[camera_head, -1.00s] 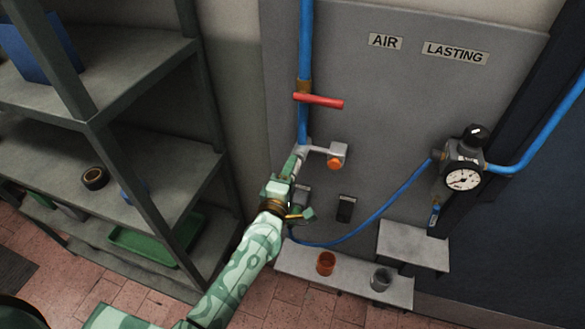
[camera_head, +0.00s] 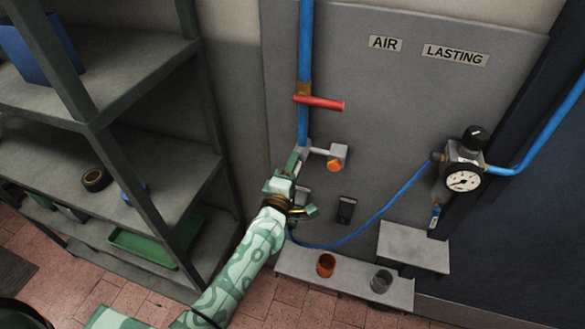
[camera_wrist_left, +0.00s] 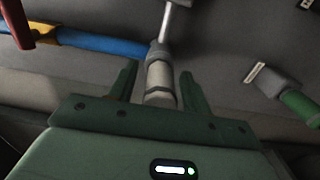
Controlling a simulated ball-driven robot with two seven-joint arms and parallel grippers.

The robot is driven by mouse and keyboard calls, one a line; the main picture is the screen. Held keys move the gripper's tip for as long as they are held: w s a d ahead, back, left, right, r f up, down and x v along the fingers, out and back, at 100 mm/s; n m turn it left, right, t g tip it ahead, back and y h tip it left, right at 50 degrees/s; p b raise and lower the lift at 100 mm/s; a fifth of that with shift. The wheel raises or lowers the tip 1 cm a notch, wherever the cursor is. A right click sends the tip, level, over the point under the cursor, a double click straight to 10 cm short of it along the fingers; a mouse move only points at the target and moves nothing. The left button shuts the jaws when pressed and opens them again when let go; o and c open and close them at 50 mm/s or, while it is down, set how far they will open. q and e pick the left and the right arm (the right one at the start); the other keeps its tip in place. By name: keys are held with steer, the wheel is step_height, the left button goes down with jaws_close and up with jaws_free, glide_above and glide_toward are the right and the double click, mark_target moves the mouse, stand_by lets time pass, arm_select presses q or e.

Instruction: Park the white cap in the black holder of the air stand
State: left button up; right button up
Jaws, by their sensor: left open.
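The white cap (camera_wrist_left: 159,82) is a pale cylinder at the end of the blue pipe in the left wrist view. It lies between the fingers of my left gripper (camera_wrist_left: 157,88), which is open. In the head view the left gripper (camera_head: 294,164) is just below the pipe's lower end and mostly hides the cap. The black holder (camera_head: 346,210) is on the grey panel, to the lower right of the gripper, and looks empty. My right gripper is out of view.
A red lever (camera_head: 319,102) and an orange knob (camera_head: 334,165) stick out near the pipe. A blue hose (camera_head: 385,208) loops to the gauge (camera_head: 463,181). Orange (camera_head: 326,264) and grey (camera_head: 381,280) cups stand on the lower ledge. Shelving (camera_head: 150,155) is on the left.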

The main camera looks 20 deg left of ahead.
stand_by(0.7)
arm_select(q)
jaws_close()
steer(key=shift+s, duration=0.1)
steer(key=shift+s+a+p, duration=0.15)
steer(key=shift+s+p, duration=0.9)
steer(key=shift+s, duration=1.85)
steer(key=shift+s, duration=0.15)
